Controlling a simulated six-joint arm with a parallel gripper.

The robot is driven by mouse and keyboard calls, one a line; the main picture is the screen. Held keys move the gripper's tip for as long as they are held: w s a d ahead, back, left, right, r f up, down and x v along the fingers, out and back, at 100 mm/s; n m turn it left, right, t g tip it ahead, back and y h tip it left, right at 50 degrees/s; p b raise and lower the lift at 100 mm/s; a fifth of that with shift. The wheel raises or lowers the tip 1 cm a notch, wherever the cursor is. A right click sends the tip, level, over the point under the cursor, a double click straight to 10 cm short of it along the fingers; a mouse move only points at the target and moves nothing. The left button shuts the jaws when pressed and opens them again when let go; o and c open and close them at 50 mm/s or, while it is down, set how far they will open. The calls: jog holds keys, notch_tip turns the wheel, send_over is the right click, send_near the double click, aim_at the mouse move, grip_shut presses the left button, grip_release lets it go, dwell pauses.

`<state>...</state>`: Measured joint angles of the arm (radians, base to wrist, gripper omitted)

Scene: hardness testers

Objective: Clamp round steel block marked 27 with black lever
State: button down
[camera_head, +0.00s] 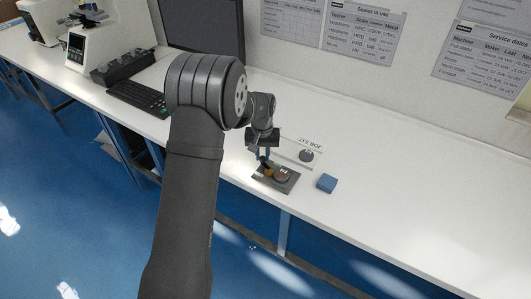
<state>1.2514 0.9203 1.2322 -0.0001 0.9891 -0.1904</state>
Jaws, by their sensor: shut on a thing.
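A small dark fixture plate (290,186) lies near the front edge of the white table. A round steel block (282,175) sits on it; its marking is too small to read. My gripper (264,160) points down over the left part of the fixture, beside the block. It is shut on what looks like the black lever, which the fingers mostly hide. A small orange-brown part (267,172) shows just below the fingers. A second round grey block (306,156) rests behind, near a white label; its marking is also unreadable.
A blue block (326,183) stands just right of the fixture. A white "JOB" card (310,144) stands behind it. The table's right side is clear.

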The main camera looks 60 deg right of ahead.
jog(key=n, duration=0.1)
jog(key=a+n, duration=0.1)
jog(key=n, duration=0.1)
jog(key=shift+w+a+n, duration=0.15)
jog(key=shift+w+n, duration=0.05)
jog(key=shift+n, duration=0.1)
jog(key=shift+a+n, duration=0.3)
jog(key=shift+n, duration=0.55)
jog(key=shift+a+n, duration=0.3)
jog(key=shift+n, duration=0.55)
jog(key=shift+s, duration=0.1)
jog(key=c, duration=1.3)
grip_release()
notch_tip(320, 180, up, 18)
jog(key=shift+f, duration=0.25)
